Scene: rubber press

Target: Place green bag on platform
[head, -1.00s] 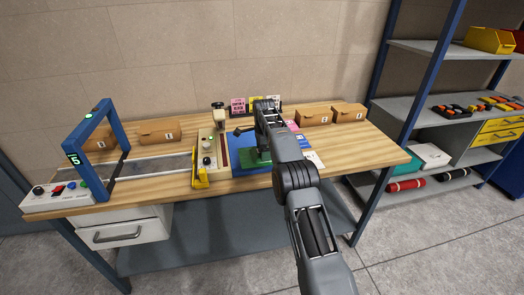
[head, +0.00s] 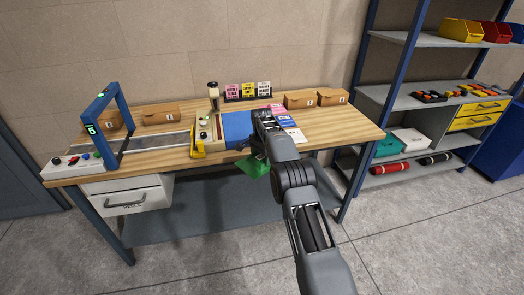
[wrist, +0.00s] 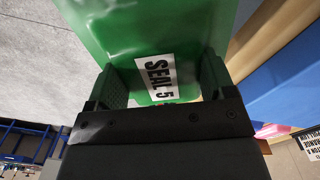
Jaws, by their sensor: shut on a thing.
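The green bag (head: 254,166) hangs from my gripper (head: 257,146) just in front of the table's front edge. In the wrist view the bag (wrist: 205,30) fills the upper middle, with a white label reading "SEAL 5". My gripper (wrist: 165,85) is shut on the bag there. In the head view my arm hides part of the bag and of the gripper. A blue mat (head: 238,127) lies on the table behind the gripper. Beside it stands a beige press device (head: 206,133) with a yellow part at its front. I cannot tell which surface is the platform.
A blue frame with a "5" display (head: 89,129) stands over a grey strip (head: 150,140) at the table's left. Cardboard boxes (head: 161,114) and coloured cards (head: 248,90) line the back. A shelf rack (head: 430,95) stands right. Floor in front is clear.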

